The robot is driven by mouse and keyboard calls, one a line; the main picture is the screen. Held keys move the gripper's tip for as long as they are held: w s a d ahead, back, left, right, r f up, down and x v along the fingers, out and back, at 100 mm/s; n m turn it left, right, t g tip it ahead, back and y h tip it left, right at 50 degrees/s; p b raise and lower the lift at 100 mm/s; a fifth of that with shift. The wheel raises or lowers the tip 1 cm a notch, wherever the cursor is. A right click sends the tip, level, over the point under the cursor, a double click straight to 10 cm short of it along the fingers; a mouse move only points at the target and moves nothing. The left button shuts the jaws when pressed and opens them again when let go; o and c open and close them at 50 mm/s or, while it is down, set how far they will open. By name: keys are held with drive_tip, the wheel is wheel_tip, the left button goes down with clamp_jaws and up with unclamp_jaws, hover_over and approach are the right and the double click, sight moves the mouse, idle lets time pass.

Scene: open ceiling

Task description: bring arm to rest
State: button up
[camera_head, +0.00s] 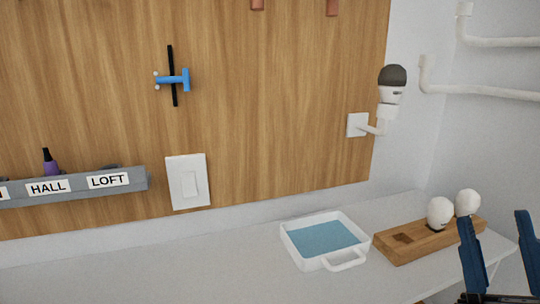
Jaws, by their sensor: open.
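My gripper (500,232) shows at the lower right corner of the head view. Its two dark blue fingers point up and stand wide apart, with nothing between them. The fingers appear in front of the right end of the white counter, close to a wooden block in the picture. The rest of my arm is mostly out of view.
The wooden block (405,246) holds two white bulbs (440,212). A white tray (292,246) with a blue inside lies left of it. A lamp (391,88) juts from the wall. The counter's left part (150,270) is clear.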

drive_tip(key=s+a+f+m+g+h, duration=0.2)
drive_tip(key=s+f+m+g+h, duration=0.4)
drive_tip(key=s+f+m, duration=0.7)
drive_tip(key=s+f+g+y, duration=0.2)
drive_tip(key=s+f+g, duration=0.5)
drive_tip(key=s, duration=0.6)
wheel_tip(320, 180, down, 3)
drive_tip(key=shift+s+d+r+g, duration=0.2)
drive_tip(key=shift+d+g, duration=0.05)
drive_tip(key=shift+g, duration=0.15)
drive_tip(key=shift+a, duration=0.1)
